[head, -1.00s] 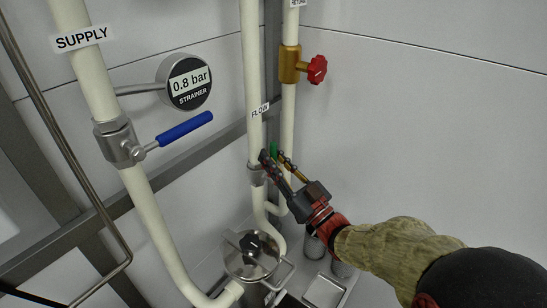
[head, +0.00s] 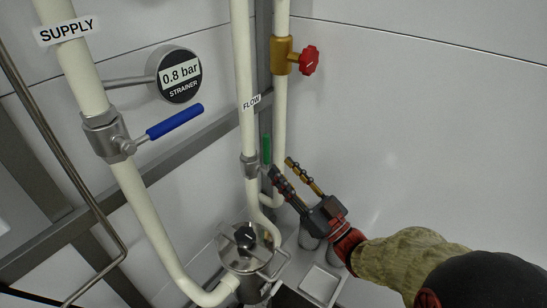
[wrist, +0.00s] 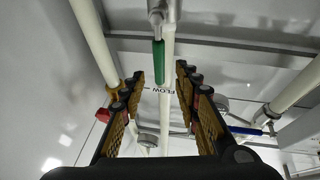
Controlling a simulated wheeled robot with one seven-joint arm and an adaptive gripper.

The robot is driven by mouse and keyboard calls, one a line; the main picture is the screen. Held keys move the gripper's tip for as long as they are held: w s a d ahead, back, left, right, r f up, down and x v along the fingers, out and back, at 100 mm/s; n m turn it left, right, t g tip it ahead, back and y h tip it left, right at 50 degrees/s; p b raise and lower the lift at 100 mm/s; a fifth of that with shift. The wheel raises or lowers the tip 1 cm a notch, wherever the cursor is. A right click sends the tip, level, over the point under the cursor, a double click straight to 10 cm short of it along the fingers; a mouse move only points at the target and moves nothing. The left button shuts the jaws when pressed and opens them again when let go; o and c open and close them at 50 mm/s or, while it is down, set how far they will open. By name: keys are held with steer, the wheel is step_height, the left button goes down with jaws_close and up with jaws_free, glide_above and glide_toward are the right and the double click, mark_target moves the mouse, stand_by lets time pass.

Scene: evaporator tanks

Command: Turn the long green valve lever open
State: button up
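The long green lever (head: 266,150) stands upright beside the FLOW pipe (head: 244,70) in the head view, near a grey metal valve body (head: 250,165). In the wrist view the green lever (wrist: 159,60) extends from the metal valve (wrist: 162,14) along the pipe. My gripper (head: 279,166) is open and empty, just below and right of the lever in the head view. In the wrist view its fingertips (wrist: 160,72) are spread left and right of the lever's line. I see no finger touching the lever.
A blue-handled valve (head: 174,122) and a strainer gauge (head: 180,75) are at left on or near the SUPPLY pipe. A red knob (head: 308,60) on a brass valve is above. A metal strainer pot (head: 247,247) stands below. The wall at right is bare.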

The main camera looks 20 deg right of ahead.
steer(key=shift+v, duration=2.1)
